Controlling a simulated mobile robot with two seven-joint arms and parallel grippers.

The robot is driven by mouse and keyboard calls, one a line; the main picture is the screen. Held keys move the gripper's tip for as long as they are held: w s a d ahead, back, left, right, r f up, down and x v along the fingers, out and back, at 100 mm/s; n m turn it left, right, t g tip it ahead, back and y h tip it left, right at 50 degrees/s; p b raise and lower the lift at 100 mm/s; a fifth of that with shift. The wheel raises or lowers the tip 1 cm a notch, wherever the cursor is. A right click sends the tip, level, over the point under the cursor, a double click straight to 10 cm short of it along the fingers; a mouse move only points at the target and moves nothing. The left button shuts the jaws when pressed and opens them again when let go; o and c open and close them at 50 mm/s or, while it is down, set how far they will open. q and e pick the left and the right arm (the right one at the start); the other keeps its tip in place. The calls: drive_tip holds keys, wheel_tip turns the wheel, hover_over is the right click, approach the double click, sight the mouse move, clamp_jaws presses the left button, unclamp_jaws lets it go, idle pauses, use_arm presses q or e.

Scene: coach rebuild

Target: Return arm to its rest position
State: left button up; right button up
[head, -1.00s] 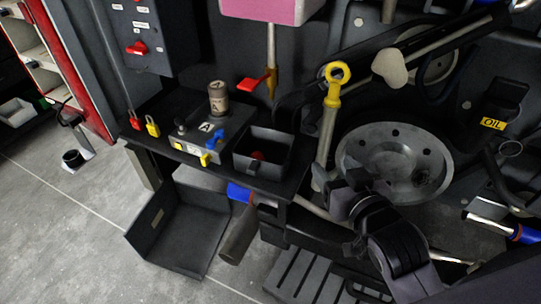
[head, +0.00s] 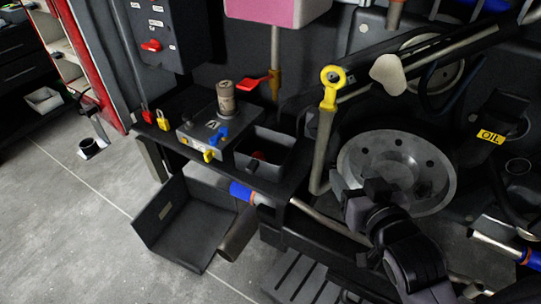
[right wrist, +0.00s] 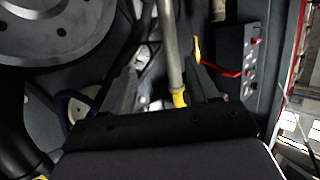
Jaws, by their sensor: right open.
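My right arm comes in from the lower right of the head view. Its dark gripper (head: 362,188) is open, in front of the left edge of the grey wheel disc (head: 398,170). In the right wrist view its two fingers (right wrist: 164,88) are spread apart. A pale tube with a yellow end (right wrist: 178,98) shows between them in the picture; I see no contact. In the head view a yellow ring handle (head: 330,88) tops a pale tube, left of the disc and apart from the gripper. My left gripper is not in view.
A dark shelf at the left carries a control box (head: 208,133) and a square bin (head: 266,152). A blue-handled tool (head: 243,191) lies at its edge. An oil container (head: 490,137) is at the right. Grey floor (head: 60,215) is clear at the lower left.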

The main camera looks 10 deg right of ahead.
idle(0.5)
drive_tip(key=s+f+g, duration=0.1)
drive_tip(key=s+f, duration=0.3)
drive_tip(key=f, duration=0.3)
drive_tip(key=s+f+n+g+y, duration=0.1)
drive_tip(key=s+f, duration=0.3)
drive_tip(key=f, duration=0.4)
drive_tip(key=s+f+n+g+y, duration=0.1)
drive_tip(key=s+f, duration=0.3)
drive_tip(key=f, duration=0.4)
drive_tip(key=shift+s+a+g, duration=0.15)
drive_tip(key=shift+a+g, duration=0.3)
drive_tip(key=shift+g, duration=0.25)
drive_tip(key=c, duration=0.3)
